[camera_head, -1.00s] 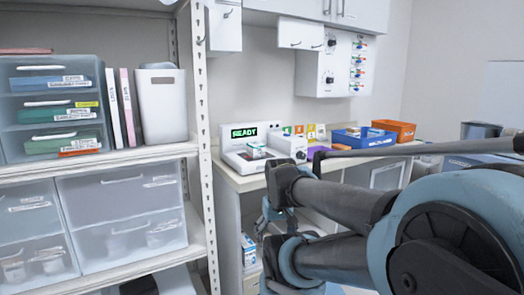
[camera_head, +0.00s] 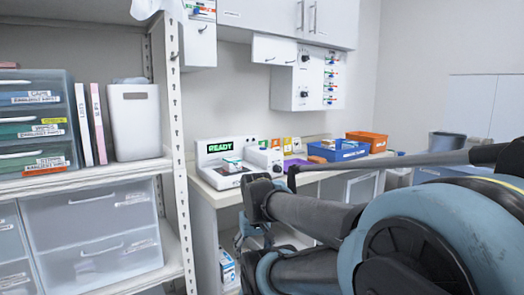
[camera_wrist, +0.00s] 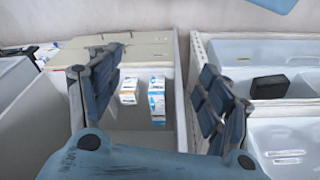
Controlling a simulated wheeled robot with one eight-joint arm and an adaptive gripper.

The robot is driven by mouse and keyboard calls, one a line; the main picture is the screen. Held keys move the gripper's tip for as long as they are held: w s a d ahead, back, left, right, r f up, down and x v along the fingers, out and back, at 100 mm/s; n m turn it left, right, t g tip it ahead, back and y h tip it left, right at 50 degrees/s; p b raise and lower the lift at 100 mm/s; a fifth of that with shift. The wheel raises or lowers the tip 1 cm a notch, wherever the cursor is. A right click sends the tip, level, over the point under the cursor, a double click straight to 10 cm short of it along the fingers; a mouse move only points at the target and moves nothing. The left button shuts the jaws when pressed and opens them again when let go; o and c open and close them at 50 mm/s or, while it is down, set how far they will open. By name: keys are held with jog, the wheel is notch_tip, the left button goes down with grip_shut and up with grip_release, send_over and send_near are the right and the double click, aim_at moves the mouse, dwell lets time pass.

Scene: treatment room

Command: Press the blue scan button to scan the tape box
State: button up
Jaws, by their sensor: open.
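The white scanner (camera_head: 212,174) stands on the counter in the head view, its green display (camera_head: 227,150) reading READY. A small white and teal box, the tape box (camera_head: 232,163), sits on its flat front part. I cannot make out a blue scan button. My gripper (camera_wrist: 160,62) shows in the wrist view with its dark blue fingers spread wide and nothing between them.
A white unit with a knob (camera_head: 264,158) adjoins the scanner. A blue bin (camera_head: 338,151) and an orange bin (camera_head: 367,141) stand farther right. A shelf rack (camera_head: 177,190) with drawers is at left. Small boxes (camera_wrist: 157,98) sit in the open space under the counter.

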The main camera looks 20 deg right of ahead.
grip_shut()
dwell(1.2)
